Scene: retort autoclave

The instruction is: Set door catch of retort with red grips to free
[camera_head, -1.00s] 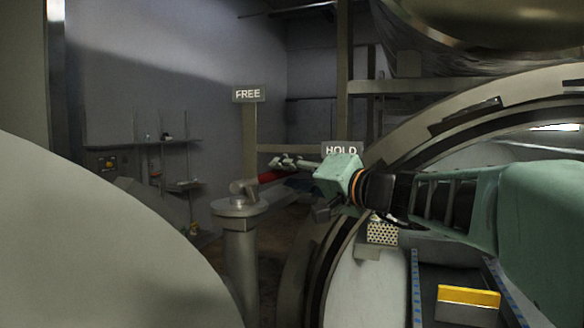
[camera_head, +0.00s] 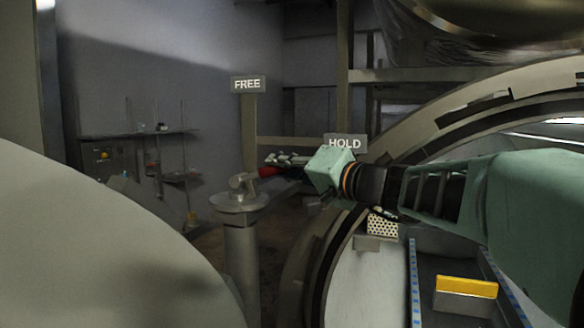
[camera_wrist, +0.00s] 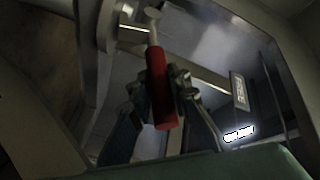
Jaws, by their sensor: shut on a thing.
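The door catch is a lever with a red grip (camera_head: 268,172) on top of a grey post (camera_head: 240,240) in the head view. The lever points right, toward the HOLD sign (camera_head: 345,143). The FREE sign (camera_head: 248,84) stands behind the post, to the upper left. My gripper (camera_head: 278,162) is at the red grip, coming from the right. In the wrist view the red grip (camera_wrist: 160,88) lies between the fingers of my gripper (camera_wrist: 160,95), which is shut on it. The grip's far end in the head view is partly hidden by my gripper.
The round retort opening (camera_head: 470,115) curves behind my arm at right. A yellow block (camera_head: 467,287) sits inside, low at right. A large pale rounded surface (camera_head: 90,250) fills the lower left. A wall shelf (camera_head: 140,134) stands at the back left.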

